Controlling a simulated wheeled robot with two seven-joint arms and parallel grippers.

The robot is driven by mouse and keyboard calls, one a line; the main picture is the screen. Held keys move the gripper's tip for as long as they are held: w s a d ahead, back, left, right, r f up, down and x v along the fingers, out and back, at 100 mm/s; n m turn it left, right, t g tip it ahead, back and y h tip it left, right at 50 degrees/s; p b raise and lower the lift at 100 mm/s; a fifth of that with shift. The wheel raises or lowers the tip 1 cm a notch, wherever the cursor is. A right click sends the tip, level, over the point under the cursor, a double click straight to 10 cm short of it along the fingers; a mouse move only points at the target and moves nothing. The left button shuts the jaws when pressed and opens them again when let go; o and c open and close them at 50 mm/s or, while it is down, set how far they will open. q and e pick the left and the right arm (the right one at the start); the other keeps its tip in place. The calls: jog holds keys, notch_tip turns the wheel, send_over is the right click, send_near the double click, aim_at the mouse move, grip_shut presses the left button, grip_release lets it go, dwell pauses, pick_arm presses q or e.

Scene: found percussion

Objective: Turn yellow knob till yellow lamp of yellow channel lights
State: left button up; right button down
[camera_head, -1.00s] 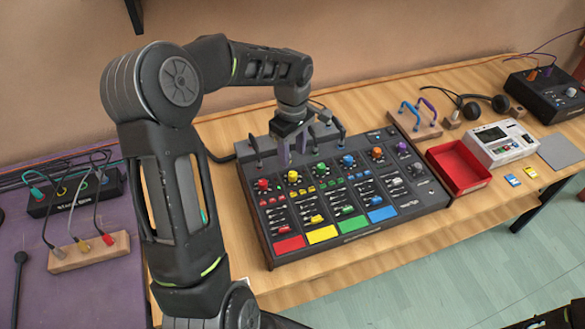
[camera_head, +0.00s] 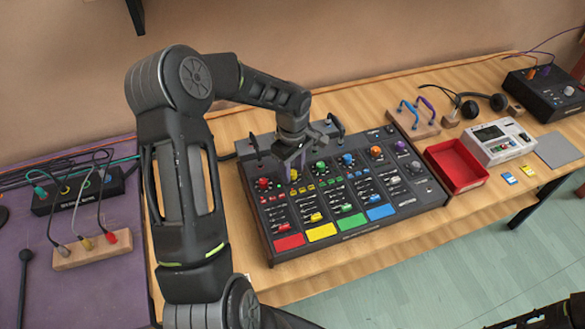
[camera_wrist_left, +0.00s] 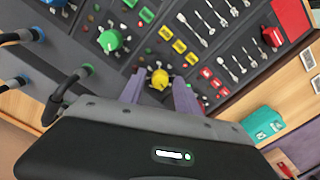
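The mixer panel (camera_head: 344,238) lies on the wooden table, with coloured knobs along its upper part and coloured pads along its front edge. In the left wrist view the yellow knob (camera_wrist_left: 160,79) stands between the tips of two purple fingers. My left gripper (camera_wrist_left: 159,92) is open, with one finger on each side of the knob; I cannot tell whether they touch it. I cannot make out a lit yellow lamp. My right gripper is not in view.
The red knob (camera_head: 263,183) and green knob (camera_head: 320,167) flank the yellow column closely. Cable plugs and loops (camera_wrist_left: 68,85) rise behind the knobs. A red tray (camera_head: 456,168) and a white device (camera_head: 497,142) stand right of the panel.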

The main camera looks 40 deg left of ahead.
pick_arm(q)
grip_shut()
jog(key=shift+m+b, duration=0.3)
dwell(0.4)
jog(key=shift+f+m+b, duration=0.1)
jog(key=shift+m+b, duration=0.75)
jog(key=shift+m, duration=0.25)
jog(key=m+b, duration=0.1)
jog(key=m, duration=0.1)
jog(key=shift+m, duration=0.4)
jog(key=m+b, duration=0.1)
jog(key=m, duration=0.1)
jog(key=shift+m, duration=0.3)
jog(key=shift+m+b, duration=0.6)
jog(key=shift+m, duration=1.1)
